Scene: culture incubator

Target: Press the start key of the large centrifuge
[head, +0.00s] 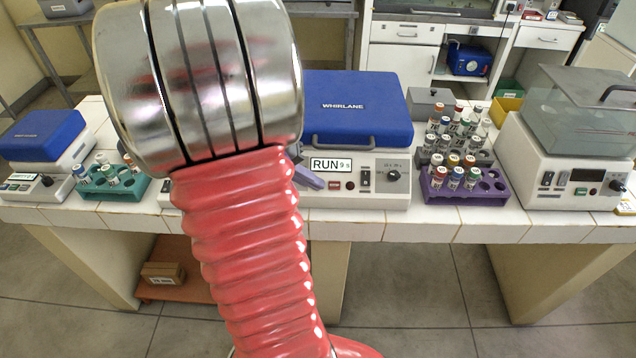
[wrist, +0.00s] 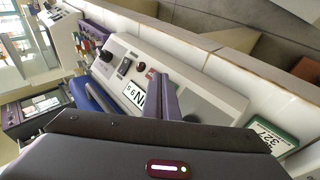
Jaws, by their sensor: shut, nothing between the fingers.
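The large centrifuge has a closed blue lid (head: 355,110) marked WHIRLANE and a pale front panel (head: 385,160). Its display (head: 331,164) reads "RUN 9 s"; the display also shows partly in the wrist view (wrist: 134,95). Small keys (head: 349,185) sit below the display, with a switch and a dark knob (head: 393,175) to the right. My gripper (head: 310,179) has purple fingers, shut and empty, at the panel just left of the display. It also shows in the wrist view (wrist: 168,97). The fingers and my arm hide the panel's left part. I cannot tell whether the tips touch a key.
A purple rack (head: 464,196) of capped tubes stands right of the centrifuge, with a clear-lidded machine (head: 560,150) beyond. At left are a teal tube rack (head: 100,190) and a smaller blue-lidded centrifuge (head: 42,135). The tiled bench edge (head: 440,230) runs along the front.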

